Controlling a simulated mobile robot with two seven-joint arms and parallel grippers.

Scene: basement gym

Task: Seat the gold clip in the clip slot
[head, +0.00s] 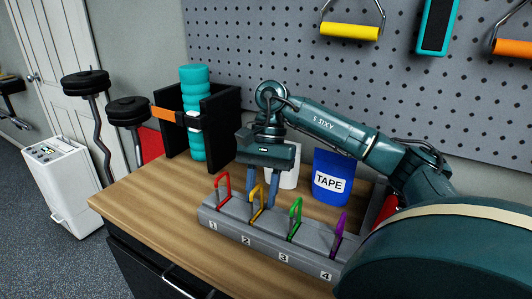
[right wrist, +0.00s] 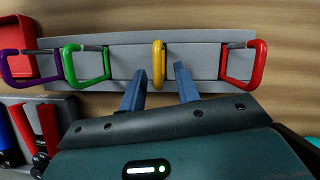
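The gold clip (head: 257,204) stands at position 2 of the grey numbered rack (head: 226,226), between the red clip (head: 223,188) at 1 and the green clip (head: 295,218) at 3. In the right wrist view the gold clip (right wrist: 159,65) appears nearly edge-on, and the red and green clips show their loops. My right gripper (head: 262,200) points down at the rack. Its two blue fingers are apart, one on each side of the gold clip, with gaps visible in the right wrist view (right wrist: 160,78). How deep the clip sits is hidden. My left gripper is out of view.
A purple clip (head: 339,232) stands at 4. Behind the rack are a blue TAPE pouch (head: 331,178) and a white container (head: 289,178). A black holder with teal rollers (head: 195,80) stands at the back left. The bench's left front (head: 150,205) is clear.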

